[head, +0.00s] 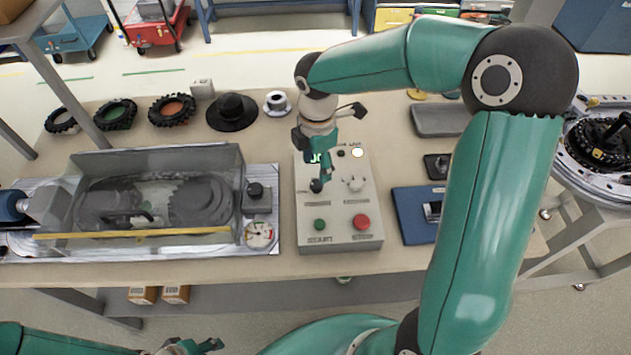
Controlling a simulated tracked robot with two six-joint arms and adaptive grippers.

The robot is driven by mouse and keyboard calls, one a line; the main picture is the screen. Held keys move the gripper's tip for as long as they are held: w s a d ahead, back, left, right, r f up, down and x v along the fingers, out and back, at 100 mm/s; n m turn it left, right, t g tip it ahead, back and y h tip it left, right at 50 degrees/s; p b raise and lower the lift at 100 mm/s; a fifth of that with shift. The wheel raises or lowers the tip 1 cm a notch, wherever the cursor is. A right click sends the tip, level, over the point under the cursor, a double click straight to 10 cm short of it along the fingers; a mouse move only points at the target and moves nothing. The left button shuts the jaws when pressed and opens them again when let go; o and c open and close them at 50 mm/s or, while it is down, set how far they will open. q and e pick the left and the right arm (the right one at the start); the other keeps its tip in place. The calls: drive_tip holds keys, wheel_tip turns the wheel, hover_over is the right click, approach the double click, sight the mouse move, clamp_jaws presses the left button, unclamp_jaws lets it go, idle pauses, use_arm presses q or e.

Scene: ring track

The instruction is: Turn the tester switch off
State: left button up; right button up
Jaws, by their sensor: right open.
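The tester control box (376,238) is a light grey panel in the middle of the table. It has a black switch knob (316,186) at its left, a pale knob (355,184) at its right, a green button (319,224), a red button (361,221) and a glowing lamp (357,153). My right gripper (322,177) points down over the left side of the panel, open, with its fingertips at the black knob. I cannot tell whether they touch it. The gripper partly hides a green display. My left gripper (207,346) is low at the bottom edge, away from the box.
A clear-covered test rig (150,165) with a dial gauge (258,235) stands left of the box. A blue device (410,217) lies to its right. Tyres (172,110) and a black hat-shaped part (232,112) line the back. My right arm spans the table's right side.

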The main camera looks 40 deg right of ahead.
sight(317, 183)
wheel_tip(317, 183, down, 8)
drive_tip(key=shift+r, duration=0.15)
drive_tip(key=shift+c, duration=0.2)
clamp_jaws()
